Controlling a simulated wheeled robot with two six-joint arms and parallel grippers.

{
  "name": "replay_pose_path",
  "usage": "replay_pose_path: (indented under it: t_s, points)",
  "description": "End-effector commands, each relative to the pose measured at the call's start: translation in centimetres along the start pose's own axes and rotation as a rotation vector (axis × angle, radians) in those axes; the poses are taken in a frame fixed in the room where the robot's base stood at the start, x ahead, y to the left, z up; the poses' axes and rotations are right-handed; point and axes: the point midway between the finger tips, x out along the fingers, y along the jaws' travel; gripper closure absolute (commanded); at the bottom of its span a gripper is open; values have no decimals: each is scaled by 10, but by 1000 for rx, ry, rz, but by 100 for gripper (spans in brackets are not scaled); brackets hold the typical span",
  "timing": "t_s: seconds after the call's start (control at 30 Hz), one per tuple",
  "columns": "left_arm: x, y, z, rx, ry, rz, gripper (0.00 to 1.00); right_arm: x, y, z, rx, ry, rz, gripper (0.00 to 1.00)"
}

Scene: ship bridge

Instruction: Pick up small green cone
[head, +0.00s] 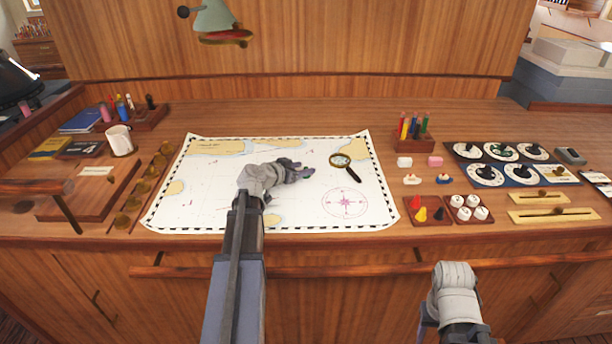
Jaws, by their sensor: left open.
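A small wooden tray (407,219) at the right of the table holds a few small cones: a red cone (417,203), a yellow cone (421,214) and a dark cone (439,214). The dark one is too small to tell whether it is green; no clearly green cone shows. My left gripper (302,170) is open above the middle of the chart, left of the magnifying glass and well left of the cone tray, with nothing seen in it. My right arm shows at the lower right, in front of the table edge; its jaws are not seen.
The chart (210,200) lies flat with a magnifying glass (345,166) on it. A tray of white pieces (467,208) adjoins the cone tray. A pen rack (413,140) and a dial panel (490,152) stand behind and right. A wooden rail (360,271) runs along the front.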

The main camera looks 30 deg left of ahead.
Motion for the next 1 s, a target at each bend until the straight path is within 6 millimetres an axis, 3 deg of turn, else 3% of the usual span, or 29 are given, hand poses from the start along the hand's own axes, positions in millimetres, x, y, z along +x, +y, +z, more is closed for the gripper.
replay_pose_path:
  t_s: [0.07,0.57,1.0]
  points:
    - [-1,0,0,0,0,0,45,-1,0,0,0,0,0,50]
    - [-1,0,0,0,0,0,100,-1,0,0,0,0,0,50]
    - [-1,0,0,0,0,0,100,-1,0,0,0,0,0,50]
